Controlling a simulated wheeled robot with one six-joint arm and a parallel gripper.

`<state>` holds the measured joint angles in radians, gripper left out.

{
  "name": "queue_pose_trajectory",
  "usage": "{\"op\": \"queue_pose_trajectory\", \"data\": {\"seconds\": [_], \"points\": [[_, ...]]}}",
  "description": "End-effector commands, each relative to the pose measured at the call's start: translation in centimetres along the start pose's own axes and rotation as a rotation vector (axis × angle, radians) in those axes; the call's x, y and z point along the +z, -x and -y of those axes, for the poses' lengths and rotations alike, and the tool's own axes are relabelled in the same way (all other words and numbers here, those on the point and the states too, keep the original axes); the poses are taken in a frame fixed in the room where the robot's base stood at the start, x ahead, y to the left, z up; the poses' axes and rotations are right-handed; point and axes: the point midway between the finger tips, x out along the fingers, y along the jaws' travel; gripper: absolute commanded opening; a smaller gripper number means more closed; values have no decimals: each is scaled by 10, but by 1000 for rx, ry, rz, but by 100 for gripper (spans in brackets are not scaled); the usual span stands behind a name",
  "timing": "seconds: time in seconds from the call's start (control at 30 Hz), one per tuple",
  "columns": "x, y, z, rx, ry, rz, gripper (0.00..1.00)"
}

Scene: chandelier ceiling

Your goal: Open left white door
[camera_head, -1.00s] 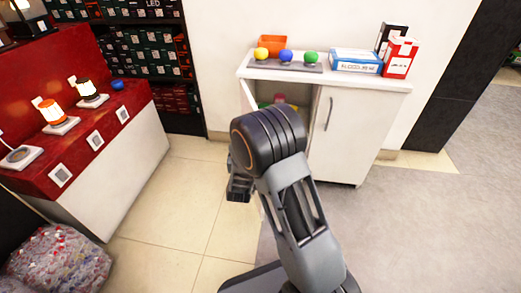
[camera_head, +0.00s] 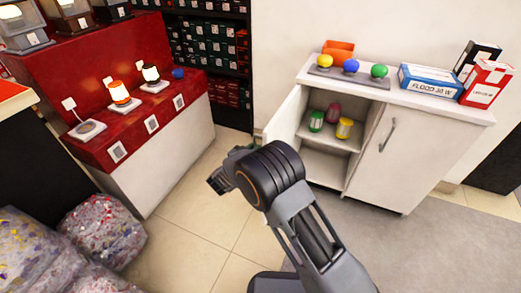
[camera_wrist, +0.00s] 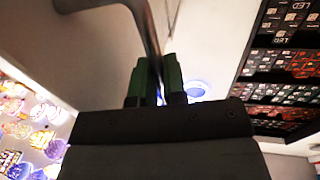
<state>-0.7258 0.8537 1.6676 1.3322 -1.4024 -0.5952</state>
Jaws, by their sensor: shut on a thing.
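The left white door (camera_head: 284,122) of the white cabinet (camera_head: 440,122) stands swung well open to the left in the head view. Its lower part is hidden behind my arm. In the wrist view, my gripper (camera_wrist: 156,78) has its green fingers closed around the grey bar handle (camera_wrist: 152,35). The door's face (camera_wrist: 95,55) fills the left of that view. In the head view my gripper is mostly hidden behind my arm.
Inside the cabinet are a green jar (camera_head: 316,121), a red jar (camera_head: 334,112) and a yellow jar (camera_head: 344,128). The right door (camera_head: 395,160) is closed. A red display counter (camera_head: 130,125) stands left, with tiled floor (camera_head: 205,215) between. Bags (camera_head: 100,230) lie lower left.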

Motion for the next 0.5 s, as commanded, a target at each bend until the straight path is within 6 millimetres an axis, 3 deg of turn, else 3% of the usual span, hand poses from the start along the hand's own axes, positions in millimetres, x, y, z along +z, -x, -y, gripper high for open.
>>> {"op": "queue_pose_trajectory", "data": {"seconds": [0.37,0.4,0.5], "points": [[-2,-3,0,5,1,-3,0],[-2,-3,0,5,1,-3,13],[-2,-2,0,4,1,-2,23]]}}
